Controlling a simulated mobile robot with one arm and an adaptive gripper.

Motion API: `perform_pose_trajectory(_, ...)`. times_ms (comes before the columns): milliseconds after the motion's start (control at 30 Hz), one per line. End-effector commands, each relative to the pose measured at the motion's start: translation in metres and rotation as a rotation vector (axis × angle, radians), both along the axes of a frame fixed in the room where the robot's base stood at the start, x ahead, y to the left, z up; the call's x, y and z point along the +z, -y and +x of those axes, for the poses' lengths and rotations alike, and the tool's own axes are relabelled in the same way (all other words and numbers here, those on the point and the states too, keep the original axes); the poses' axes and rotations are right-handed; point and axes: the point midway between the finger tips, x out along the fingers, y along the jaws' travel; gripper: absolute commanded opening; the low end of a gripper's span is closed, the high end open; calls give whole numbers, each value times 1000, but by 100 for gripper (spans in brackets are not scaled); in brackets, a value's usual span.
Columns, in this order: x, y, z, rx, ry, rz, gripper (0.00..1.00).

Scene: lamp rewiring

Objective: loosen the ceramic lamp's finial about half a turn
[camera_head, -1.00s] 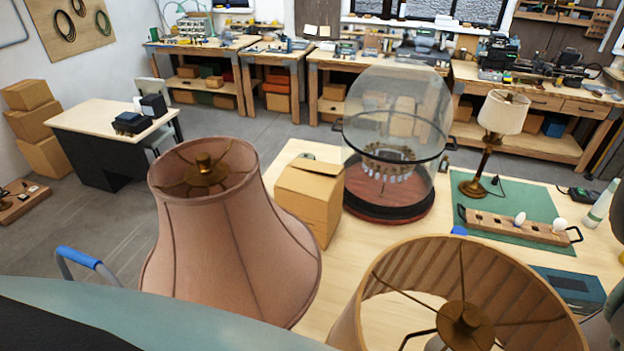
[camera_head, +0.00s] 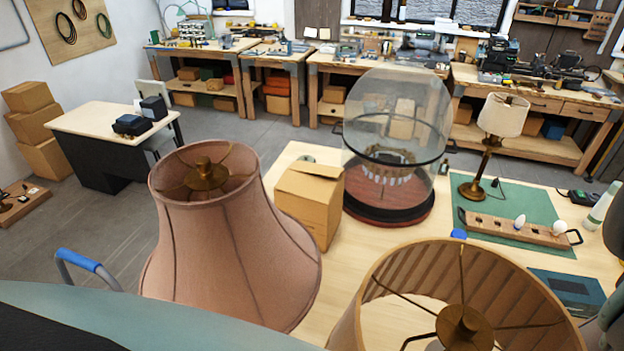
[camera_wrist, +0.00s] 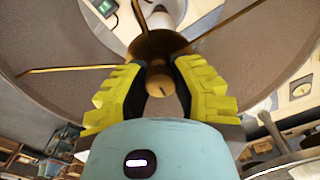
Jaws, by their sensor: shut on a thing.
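In the wrist view my gripper (camera_wrist: 160,92) has its yellow-padded fingers closed on both sides of a small brass finial (camera_wrist: 159,82). The finial sits on a brass hub (camera_wrist: 158,45) with thin spider arms inside a lampshade (camera_wrist: 75,90). A white part shows below the hub. No lamp base shows, so I cannot tell the ceramic lamp by its body. The head view shows no fingers. It shows a pink shade (camera_head: 232,245) with its own brass finial (camera_head: 203,163) and a pleated tan shade (camera_head: 510,272) with a brass hub (camera_head: 465,325).
A cardboard box (camera_head: 309,205) and a glass dome (camera_head: 398,125) stand on the light table behind the shades. A brass lamp with a cream shade (camera_head: 503,114) stands on a green mat (camera_head: 535,205). A wooden bulb rack (camera_head: 515,228) is beside it.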

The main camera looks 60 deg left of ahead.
Motion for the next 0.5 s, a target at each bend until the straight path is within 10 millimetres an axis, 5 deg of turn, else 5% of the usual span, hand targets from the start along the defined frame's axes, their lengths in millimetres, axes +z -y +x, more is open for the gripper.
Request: perform_pose_trajectory(500,-1,-1,1,492,-2,-2,0)
